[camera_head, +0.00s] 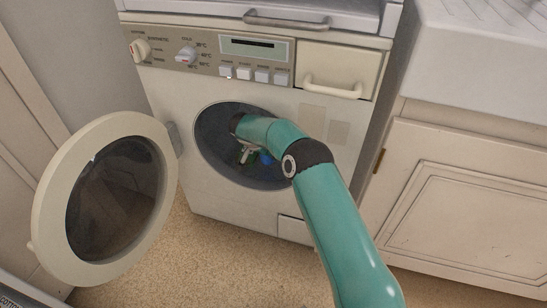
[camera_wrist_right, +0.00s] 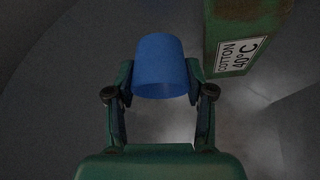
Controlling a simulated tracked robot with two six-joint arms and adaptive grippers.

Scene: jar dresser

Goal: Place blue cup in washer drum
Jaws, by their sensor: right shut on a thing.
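The blue cup (camera_wrist_right: 160,66) is between the two fingers of my right gripper (camera_wrist_right: 158,92) in the right wrist view. The gripper is shut on it. In the head view my right arm reaches through the open washer door into the washer drum (camera_head: 214,150). There my right gripper (camera_head: 256,157) and a small part of the blue cup (camera_head: 266,158) show inside the dark opening. The arm hides the rest. The grey drum wall (camera_wrist_right: 60,60) surrounds the cup in the wrist view; I cannot tell whether the cup touches it. My left gripper is not in view.
The round washer door (camera_head: 53,218) stands open to the left. In the wrist view, a green box labelled "COTTON 40°C" (camera_wrist_right: 222,35) is right of the cup. A detergent drawer (camera_head: 335,72) is above right; a cabinet (camera_head: 465,200) stands at right.

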